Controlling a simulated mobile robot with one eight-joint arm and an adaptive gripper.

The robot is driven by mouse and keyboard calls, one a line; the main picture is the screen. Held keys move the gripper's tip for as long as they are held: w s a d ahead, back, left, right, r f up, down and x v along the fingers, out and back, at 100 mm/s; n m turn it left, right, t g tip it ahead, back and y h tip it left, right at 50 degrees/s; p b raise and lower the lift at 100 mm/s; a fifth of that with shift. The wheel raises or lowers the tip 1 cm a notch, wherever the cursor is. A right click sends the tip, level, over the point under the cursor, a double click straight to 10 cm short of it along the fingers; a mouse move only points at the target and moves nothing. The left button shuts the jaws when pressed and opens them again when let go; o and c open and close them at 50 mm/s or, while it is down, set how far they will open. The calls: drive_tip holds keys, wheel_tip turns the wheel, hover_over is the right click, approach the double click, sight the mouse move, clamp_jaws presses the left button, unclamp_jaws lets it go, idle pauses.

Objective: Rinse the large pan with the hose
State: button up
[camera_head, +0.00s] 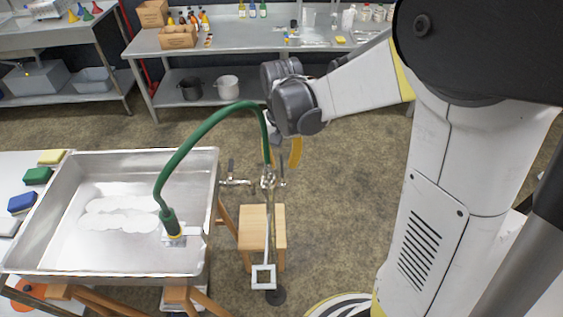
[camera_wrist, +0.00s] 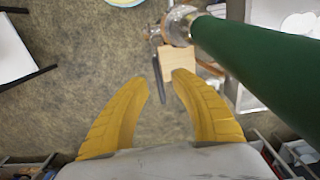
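The large metal pan (camera_head: 110,182) stands at the left on wooden legs, with white patches (camera_head: 115,220) across its floor. The green hose (camera_head: 205,128) arches from a metal tap fitting (camera_head: 268,178) over the pan's right rim. Its nozzle (camera_head: 170,222) points down into the pan near its right side. My gripper (camera_head: 284,152) is beside the fitting end of the hose, its yellow fingers partly hidden. In the wrist view my gripper (camera_wrist: 160,82) is open and empty, and the hose (camera_wrist: 265,70) passes to the right of the fingers, outside them.
A wooden stool (camera_head: 252,230) stands beside the tap stand, right of the pan. Yellow, green (camera_head: 38,176) and blue sponges lie on a white table left of the pan. A steel bench (camera_head: 225,40) with bottles and pots is at the back. Open floor lies between.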

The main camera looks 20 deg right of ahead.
clamp_jaws()
drive_tip(key=shift+r, duration=0.1)
drive_tip(key=r+t, duration=0.1)
drive_tip(key=t+h+p, duration=0.1)
drive_tip(key=t, duration=0.1)
drive_tip(key=shift+s+a+r, duration=0.15)
drive_tip(key=shift+s+r, duration=0.2)
drive_tip(key=shift+r+t, duration=0.3)
drive_tip(key=shift+t, duration=0.5)
unclamp_jaws()
drive_tip(key=shift+s, duration=0.1)
